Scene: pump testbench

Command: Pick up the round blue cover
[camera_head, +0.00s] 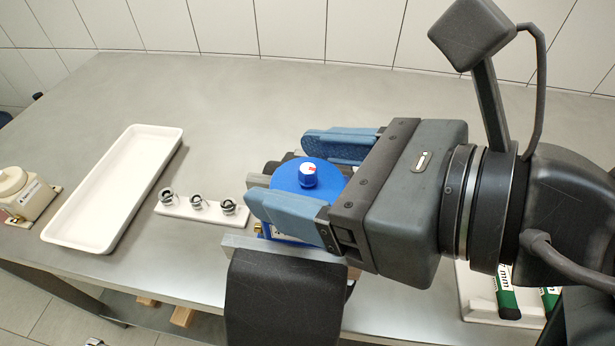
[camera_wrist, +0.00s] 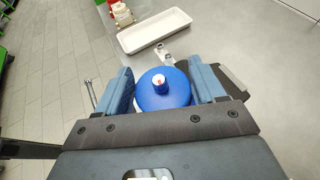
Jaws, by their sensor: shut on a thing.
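The round blue cover (camera_head: 311,178) has a small blue knob with a white and red top. It lies between the two blue fingers of my gripper (camera_head: 312,180), above a dark and metal fixture on the table. In the wrist view the cover (camera_wrist: 164,92) sits between the fingers of my gripper (camera_wrist: 163,88), which are shut on its sides. The body under the cover is mostly hidden by the fingers. I cannot tell whether the cover is clear of what lies beneath it.
An empty white tray (camera_head: 70,228) lies to the left. Beside it a white holder (camera_head: 180,211) carries 3 metal rings. A cream pump-like part (camera_head: 22,190) stands at the far left. Green-marked items (camera_head: 507,297) lie on a white block at the lower right. The table's back is clear.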

